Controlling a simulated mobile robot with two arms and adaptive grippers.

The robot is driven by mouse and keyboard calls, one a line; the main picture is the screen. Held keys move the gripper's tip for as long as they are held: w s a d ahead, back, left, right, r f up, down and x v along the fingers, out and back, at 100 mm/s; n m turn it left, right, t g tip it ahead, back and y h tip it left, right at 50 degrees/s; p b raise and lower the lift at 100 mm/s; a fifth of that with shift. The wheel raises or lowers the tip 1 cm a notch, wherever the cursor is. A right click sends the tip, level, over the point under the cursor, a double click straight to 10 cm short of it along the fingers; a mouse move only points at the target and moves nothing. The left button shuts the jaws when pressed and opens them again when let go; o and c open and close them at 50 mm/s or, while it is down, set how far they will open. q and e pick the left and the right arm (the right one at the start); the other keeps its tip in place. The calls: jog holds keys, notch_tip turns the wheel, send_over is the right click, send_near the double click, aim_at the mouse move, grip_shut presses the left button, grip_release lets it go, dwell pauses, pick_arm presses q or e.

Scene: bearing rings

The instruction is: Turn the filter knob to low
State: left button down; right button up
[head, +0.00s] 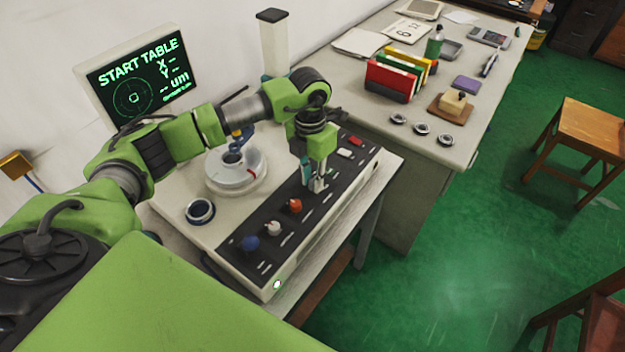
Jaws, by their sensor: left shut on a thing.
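A measuring machine has a dark control panel (262,262) with a row of knobs: a blue knob (250,243), a white knob (273,228) and a red knob (295,206). My left gripper (316,184) points down at the panel just beyond the red knob. It is shut on a knob there, which the fingers mostly hide. The panel lettering is too small to read, so I cannot tell the knob's setting. My right gripper is not in view.
A white switch (343,154) and a red switch (357,141) lie beyond my gripper. A round turntable (236,172) and a loose ring (200,211) are to the left. A screen (135,80) reads "START TABLE". Bearing rings (421,129) and binders (393,78) stand on the desk.

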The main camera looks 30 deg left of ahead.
aim_at(311, 181)
pick_arm(q)
jog(key=shift+w+r+n, duration=0.15)
jog(key=shift+n, duration=1.05)
jog(key=c, duration=2)
grip_release()
jog(key=shift+c, duration=0.2)
jog(key=shift+o, duration=0.8)
notch_tip(311, 181, up, 12)
jog(key=shift+a, duration=0.2)
